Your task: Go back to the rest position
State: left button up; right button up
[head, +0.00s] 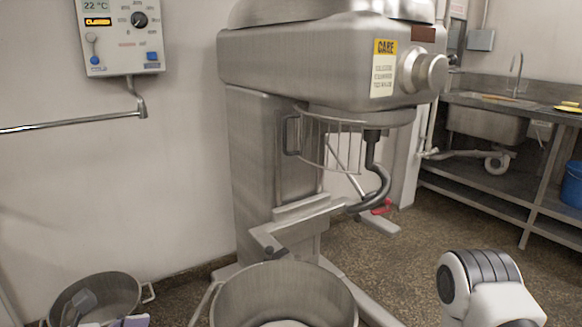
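Neither of my grippers shows in the head view. A white, rounded joint with a dark ribbed band rises at the lower right and looks like a link of my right arm; its gripper end is out of frame. No part that I can clearly tell as my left arm is in view. The task names no object to handle.
A large steel mixer (310,70) with a dough hook (376,190) stands ahead. A steel bowl (285,290) with pale contents sits before it. A pot (110,290) is at lower left, a control box (120,35) on the wall, a sink bench (480,115) at right.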

pick_arm(q)
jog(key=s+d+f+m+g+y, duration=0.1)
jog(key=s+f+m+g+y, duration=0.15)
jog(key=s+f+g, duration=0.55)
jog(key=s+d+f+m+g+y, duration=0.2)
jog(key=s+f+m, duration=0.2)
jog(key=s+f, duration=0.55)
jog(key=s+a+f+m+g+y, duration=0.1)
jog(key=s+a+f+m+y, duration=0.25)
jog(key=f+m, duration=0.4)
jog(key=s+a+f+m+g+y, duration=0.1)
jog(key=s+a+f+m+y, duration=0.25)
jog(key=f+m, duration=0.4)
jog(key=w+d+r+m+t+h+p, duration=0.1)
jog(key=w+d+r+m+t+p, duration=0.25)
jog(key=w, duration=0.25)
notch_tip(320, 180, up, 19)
jog(key=p, duration=1.8)
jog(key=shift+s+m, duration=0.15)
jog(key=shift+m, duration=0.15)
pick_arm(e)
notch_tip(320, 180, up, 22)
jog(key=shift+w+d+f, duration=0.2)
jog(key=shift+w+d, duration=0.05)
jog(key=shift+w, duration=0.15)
